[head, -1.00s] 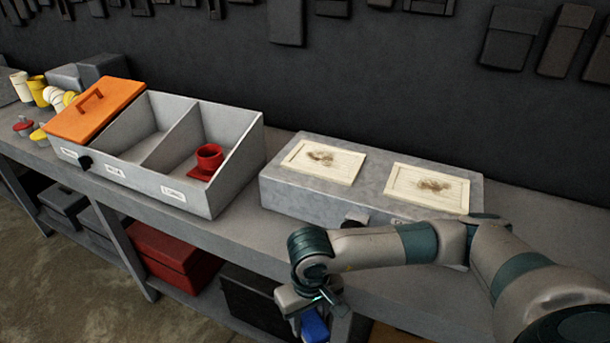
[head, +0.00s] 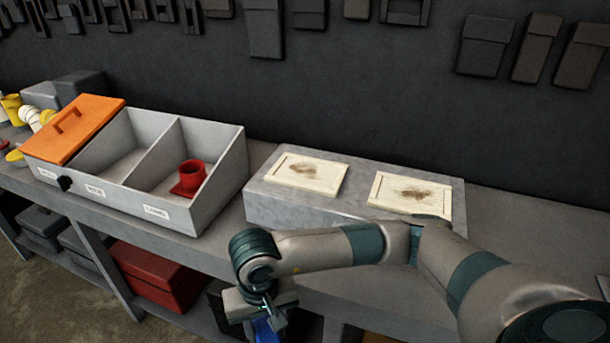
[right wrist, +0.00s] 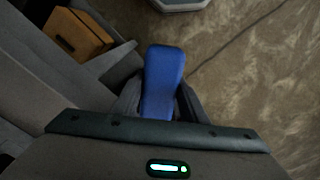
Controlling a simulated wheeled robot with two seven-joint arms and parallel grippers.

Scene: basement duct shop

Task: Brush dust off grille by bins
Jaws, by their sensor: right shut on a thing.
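Two cream grilles with brown dust patches lie on a grey box (head: 262,205) on the bench. The left grille (head: 328,186), nearer the bins, has its smudge in the middle. The right grille (head: 385,190) has a similar smudge. The open grey bins (head: 215,195) stand left of the box. My right gripper (head: 262,318) is low in front of the bench edge, shut on a blue handle (right wrist: 164,75); in the head view its lower part is cut off by the frame edge. I cannot see any bristles. My left gripper is out of view.
An orange lid (head: 75,128) covers the leftmost bin. A red flanged piece (head: 190,180) sits in the right bin. Yellow and white fittings (head: 30,115) lie at far left. Boxes, including a red one (head: 155,278), sit on the lower shelf. The bench right of the grey box is clear.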

